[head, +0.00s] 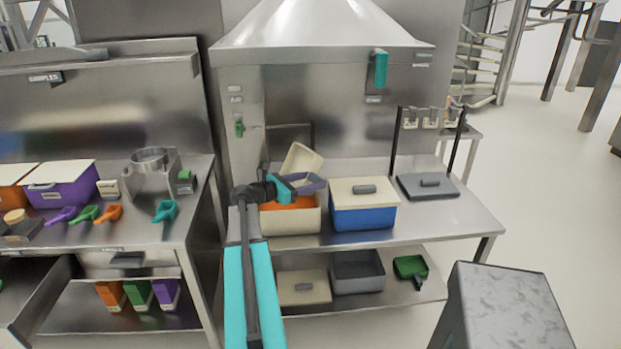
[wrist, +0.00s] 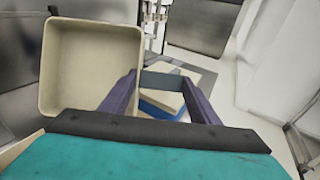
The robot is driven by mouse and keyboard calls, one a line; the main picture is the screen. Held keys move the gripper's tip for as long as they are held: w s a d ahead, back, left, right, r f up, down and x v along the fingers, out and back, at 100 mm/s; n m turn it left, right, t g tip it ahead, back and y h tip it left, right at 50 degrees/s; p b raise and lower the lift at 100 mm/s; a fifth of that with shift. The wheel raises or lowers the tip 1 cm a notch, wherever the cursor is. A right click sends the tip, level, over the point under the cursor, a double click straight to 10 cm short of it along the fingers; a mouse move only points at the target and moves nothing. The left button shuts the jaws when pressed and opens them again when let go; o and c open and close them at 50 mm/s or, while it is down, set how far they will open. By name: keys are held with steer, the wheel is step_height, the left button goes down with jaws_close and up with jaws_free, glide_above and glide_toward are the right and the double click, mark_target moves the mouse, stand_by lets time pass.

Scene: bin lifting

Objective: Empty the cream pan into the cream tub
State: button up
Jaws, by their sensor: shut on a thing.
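The cream pan (head: 301,158) is steeply tilted above the back of the cream tub (head: 268,224). In the wrist view the pan (wrist: 90,65) shows a bare inside. My gripper (head: 314,184) is over the tub, shut on the pan by what looks like a grey bar between its purple fingers (wrist: 163,82). I cannot see how the bar joins the pan. The tub stands open on the bench with orange contents (head: 294,203) inside. My gripper and arm hide part of the tub's rim and left side.
A blue tub (head: 362,216) with a cream lid stands just right of the cream tub. A grey lid (head: 428,186) lies further right. A vent hood (head: 322,28) hangs above. A grey bin (head: 358,272) is on the lower shelf. The bench's front right is clear.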

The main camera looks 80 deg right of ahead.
stand_by(0.3)
steer(key=shift+s+d+y+p, duration=0.3)
steer(key=shift+s+d+p, duration=0.15)
steer(key=shift+p, duration=0.5)
steer(key=shift+s+d+f, duration=0.1)
steer(key=shift+d+f, duration=0.1)
steer(key=shift+f, duration=0.15)
steer(key=shift+s+d+r+t+p, duration=0.1)
steer(key=shift+r+t+p, duration=0.25)
steer(key=shift+p, duration=0.55)
steer(key=shift+d+f+t+y+p, duration=0.1)
steer(key=shift+t+y+p, duration=0.3)
steer(key=shift+p, duration=0.7)
steer(key=y+p, duration=0.1)
steer(key=p, duration=0.3)
steer(key=shift+s+d+t+p, duration=0.3)
steer(key=shift+s+t+p, duration=0.05)
steer(key=shift+p, duration=0.05)
steer(key=shift+f+y+p, duration=0.3)
steer(key=shift+y, duration=0.1)
